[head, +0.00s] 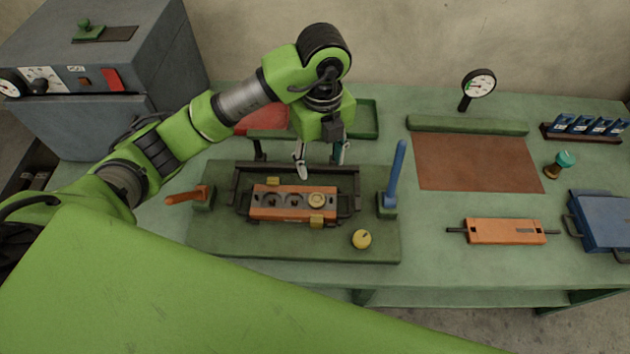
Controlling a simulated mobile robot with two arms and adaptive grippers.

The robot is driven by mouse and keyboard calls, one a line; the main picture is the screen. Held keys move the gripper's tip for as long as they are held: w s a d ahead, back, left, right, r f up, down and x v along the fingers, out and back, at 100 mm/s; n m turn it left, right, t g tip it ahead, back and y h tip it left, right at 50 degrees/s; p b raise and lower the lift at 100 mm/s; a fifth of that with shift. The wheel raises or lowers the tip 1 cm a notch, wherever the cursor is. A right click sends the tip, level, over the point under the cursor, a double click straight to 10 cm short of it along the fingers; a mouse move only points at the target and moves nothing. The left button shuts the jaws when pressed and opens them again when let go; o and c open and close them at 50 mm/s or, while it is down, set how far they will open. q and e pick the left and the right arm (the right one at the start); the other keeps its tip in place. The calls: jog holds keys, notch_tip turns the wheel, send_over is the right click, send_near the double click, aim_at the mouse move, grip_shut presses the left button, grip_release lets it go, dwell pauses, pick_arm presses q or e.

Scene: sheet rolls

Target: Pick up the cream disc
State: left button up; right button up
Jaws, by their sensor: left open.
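The cream disc (317,200) sits in the right-hand round recess of the orange block (265,213). The block's other round recesses look dark and empty. The block lies in a dark frame on a green base plate (225,242). My left gripper (320,160) points down above and behind the block, a little to the far side of the disc. Its fingers are apart, with nothing seen between them. It does not appear to touch the disc. My right gripper is not in view.
An orange-handled lever (190,196) and an upright blue lever (395,173) flank the block. A yellow ball-like knob (362,239) is in front. A brown mat (475,162), another orange block (505,231) and a blue case (600,220) lie right.

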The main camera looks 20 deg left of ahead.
pick_arm(q)
jog(key=p, duration=0.2)
send_over(317, 200)
jog(key=f, duration=0.8)
jog(key=shift+w+d, duration=0.2)
jog(key=shift+w, duration=0.1)
jog(key=shift+s+f, duration=0.1)
jog(key=shift+f, duration=0.35)
jog(key=f, duration=0.1)
jog(key=f+p, duration=0.2)
jog(key=shift+s+a+f, duration=0.2)
jog(key=shift+s+f, duration=0.05)
jog(key=shift+f, duration=0.6)
jog(key=c, duration=1)
